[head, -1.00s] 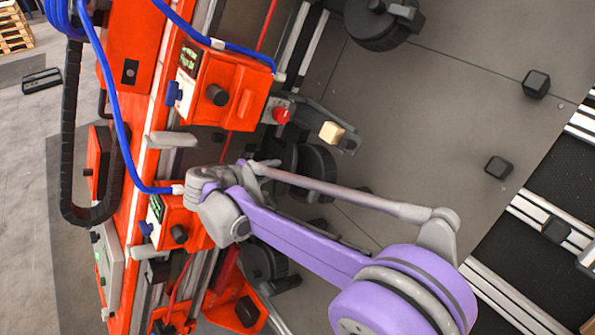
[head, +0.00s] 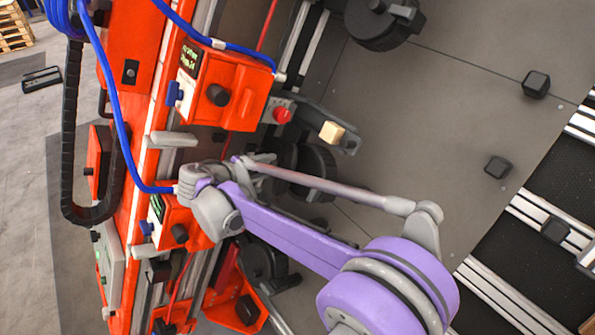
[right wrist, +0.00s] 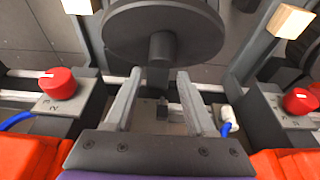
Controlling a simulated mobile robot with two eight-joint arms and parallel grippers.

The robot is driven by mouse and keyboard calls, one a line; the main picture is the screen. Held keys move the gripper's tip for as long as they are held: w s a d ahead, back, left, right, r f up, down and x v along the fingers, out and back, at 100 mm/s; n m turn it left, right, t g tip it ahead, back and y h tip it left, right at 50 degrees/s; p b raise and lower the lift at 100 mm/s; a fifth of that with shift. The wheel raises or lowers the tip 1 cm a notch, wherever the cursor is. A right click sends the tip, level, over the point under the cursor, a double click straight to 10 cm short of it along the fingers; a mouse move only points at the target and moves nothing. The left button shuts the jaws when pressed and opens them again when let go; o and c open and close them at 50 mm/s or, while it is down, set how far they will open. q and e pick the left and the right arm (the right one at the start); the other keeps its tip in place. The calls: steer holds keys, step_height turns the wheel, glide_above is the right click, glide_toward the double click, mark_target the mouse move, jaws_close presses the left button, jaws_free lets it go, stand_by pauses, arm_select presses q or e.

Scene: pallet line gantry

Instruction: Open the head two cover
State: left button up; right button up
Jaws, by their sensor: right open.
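Two orange head units are mounted along an orange beam in the head view. The upper one (head: 235,90) has a small lit display, a black knob and a red button. The lower one (head: 184,222) is partly covered by my purple right arm. I cannot tell which is head two, and I see no cover standing open. My right gripper (right wrist: 157,103) is open and empty in the right wrist view, its grey fingers pointing toward a dark disc on a post (right wrist: 162,28). In the head view its fingers cannot be made out. My left gripper is out of view.
Grey boxes with red knobs (right wrist: 58,84) (right wrist: 299,100) flank my right gripper closely. Wooden blocks on dark arms (right wrist: 290,20) stand beyond. Blue hoses (head: 110,80) and a black cable chain (head: 73,140) run along the beam.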

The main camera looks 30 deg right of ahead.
stand_by(0.5)
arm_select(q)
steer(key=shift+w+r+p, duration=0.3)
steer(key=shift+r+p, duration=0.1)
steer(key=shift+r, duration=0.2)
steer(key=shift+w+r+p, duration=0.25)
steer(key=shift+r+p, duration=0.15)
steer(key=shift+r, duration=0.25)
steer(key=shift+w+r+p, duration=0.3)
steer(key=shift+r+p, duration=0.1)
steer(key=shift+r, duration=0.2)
arm_select(e)
steer(key=a+r, duration=0.4)
steer(key=a, duration=0.4)
steer(key=shift+s+a+r, duration=0.3)
steer(key=shift+a+r, duration=0.05)
steer(key=shift+a, duration=0.05)
steer(key=shift+s, duration=0.15)
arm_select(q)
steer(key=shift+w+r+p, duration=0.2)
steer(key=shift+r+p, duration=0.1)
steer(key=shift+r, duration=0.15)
arm_select(e)
steer(key=s+a+r, duration=0.2)
steer(key=s+a, duration=0.1)
steer(key=s, duration=0.5)
steer(key=shift+a+r, duration=0.2)
steer(key=shift+a, duration=0.15)
